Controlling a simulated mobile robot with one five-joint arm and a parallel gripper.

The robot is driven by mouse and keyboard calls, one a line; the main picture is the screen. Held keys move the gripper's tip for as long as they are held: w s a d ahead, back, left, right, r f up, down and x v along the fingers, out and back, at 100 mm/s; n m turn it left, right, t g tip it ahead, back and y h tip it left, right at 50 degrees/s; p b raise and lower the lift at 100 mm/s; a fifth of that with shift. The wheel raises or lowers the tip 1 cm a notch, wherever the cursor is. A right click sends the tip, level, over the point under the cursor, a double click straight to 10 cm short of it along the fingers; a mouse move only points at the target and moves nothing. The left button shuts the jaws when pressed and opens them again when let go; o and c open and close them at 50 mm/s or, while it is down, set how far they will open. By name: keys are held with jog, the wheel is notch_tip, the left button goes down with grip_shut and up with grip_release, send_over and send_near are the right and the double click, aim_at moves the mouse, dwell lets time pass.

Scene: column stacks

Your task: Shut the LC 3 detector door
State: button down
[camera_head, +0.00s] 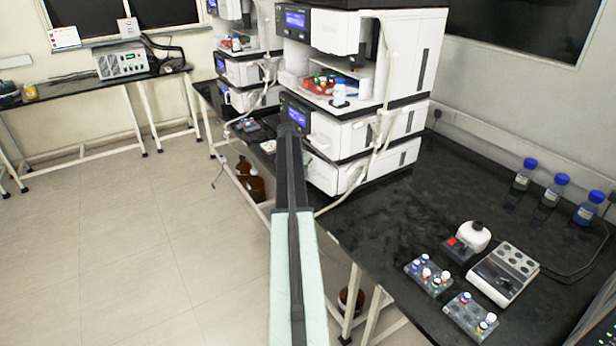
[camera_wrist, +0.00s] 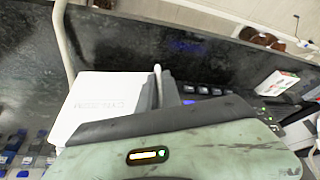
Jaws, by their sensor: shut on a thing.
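The near instrument stack (camera_head: 350,110) stands on the black bench, and my dark arm reaches up to the front of its middle module (camera_head: 340,137). My gripper (camera_head: 288,132) is at that module's left front, beside its blue display. In the wrist view, my gripper (camera_wrist: 160,88) is shut on a thin white upright piece (camera_wrist: 157,76). It looks like the edge or handle of the detector door. A white panel (camera_wrist: 97,105) with faint lettering lies just left of the jaws. The arm hides part of the front, so I cannot tell the door's angle. I cannot read an LC 3 label.
A second stack (camera_head: 240,45) stands behind, to the left. White tubing (camera_head: 385,100) runs down the near stack's side. Brown bottles (camera_head: 255,187) stand below the bench. Vial racks (camera_head: 428,275) and blue-capped bottles (camera_head: 556,190) are at right. The floor at left is clear.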

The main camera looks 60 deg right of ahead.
jog(key=shift+d, duration=1)
jog(key=shift+s+d+r, duration=0.1)
jog(key=c, duration=1.5)
grip_release()
jog(key=shift+c, duration=0.2)
jog(key=shift+s, duration=0.1)
jog(key=p+v, duration=0.7)
jog(key=shift+r, duration=0.3)
jog(key=shift+a, duration=0.25)
